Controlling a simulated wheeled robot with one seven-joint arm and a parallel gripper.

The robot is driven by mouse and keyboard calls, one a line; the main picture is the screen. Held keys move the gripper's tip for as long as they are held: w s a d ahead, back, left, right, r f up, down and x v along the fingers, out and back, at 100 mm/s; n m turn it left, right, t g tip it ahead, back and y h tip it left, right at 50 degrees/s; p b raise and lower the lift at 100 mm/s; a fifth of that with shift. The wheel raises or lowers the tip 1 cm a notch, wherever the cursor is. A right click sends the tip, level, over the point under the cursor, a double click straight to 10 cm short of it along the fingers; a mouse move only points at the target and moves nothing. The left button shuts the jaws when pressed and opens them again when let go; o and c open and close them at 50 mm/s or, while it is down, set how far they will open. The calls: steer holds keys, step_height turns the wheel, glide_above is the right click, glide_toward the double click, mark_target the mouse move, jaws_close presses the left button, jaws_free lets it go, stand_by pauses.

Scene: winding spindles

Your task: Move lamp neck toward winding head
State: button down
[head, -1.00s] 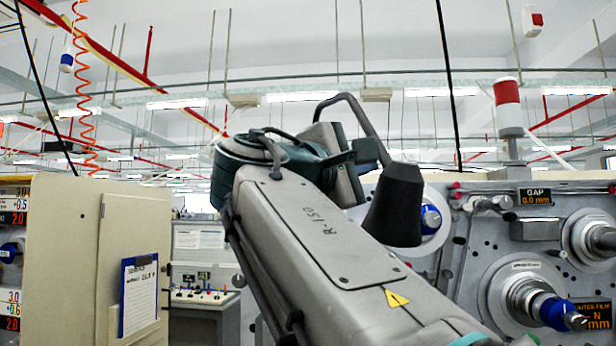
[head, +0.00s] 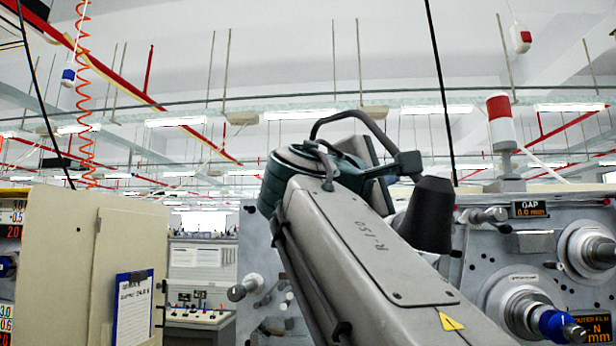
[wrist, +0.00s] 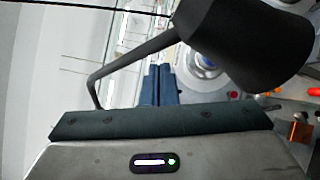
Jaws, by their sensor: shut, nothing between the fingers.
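The lamp has a dark curved neck (head: 345,116) and a black cone-shaped shade (head: 428,215), to the right of my wrist in the head view. In the wrist view the neck (wrist: 132,64) bends down behind the dark plate, and the shade (wrist: 250,42) fills the upper right. My gripper (head: 408,164) points right, beside the shade. Its fingers (wrist: 160,84) are together and empty, below the neck in the wrist view. I cannot tell whether they touch the lamp. The winding machine face (head: 475,262) stands behind the shade, with a blue-tipped spindle (head: 553,323).
A red-and-white signal light (head: 501,122) rises above the machine. A beige cabinet (head: 75,260) with a clipboard (head: 133,306) stands at left. A control desk (head: 200,312) is farther back. My arm crosses the middle and hides part of the machine.

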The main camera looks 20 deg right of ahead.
steer(key=w+a+b+v, duration=0.1)
steer(key=b+v, duration=0.1)
steer(key=v, duration=0.9)
steer(key=shift+a+f, duration=0.3)
steer(key=w+d+f+g+y, duration=0.1)
steer(key=w+f+y, duration=0.25)
steer(key=f, duration=1.05)
steer(key=w+d+f+g+y, duration=0.15)
steer(key=f+y, duration=0.35)
steer(key=f, duration=0.9)
steer(key=s+a+f+m+g+y, duration=0.1)
steer(key=s+f+m+y, duration=0.1)
steer(key=f, duration=0.8)
steer(key=s+a+f+m+g+y, duration=0.1)
steer(key=s+f+m+g+y, duration=0.1)
steer(key=f, duration=0.7)
steer(key=s+a+f+m+g+y, duration=0.1)
steer(key=s+f+m+g+y, duration=0.1)
steer(key=s+f+m+y, duration=0.2)
steer(key=s+f+m, duration=0.1)
steer(key=s+f, duration=0.2)
steer(key=f, duration=0.3)
steer(key=shift+s+f, duration=0.25)
steer(key=shift+f, duration=0.1)
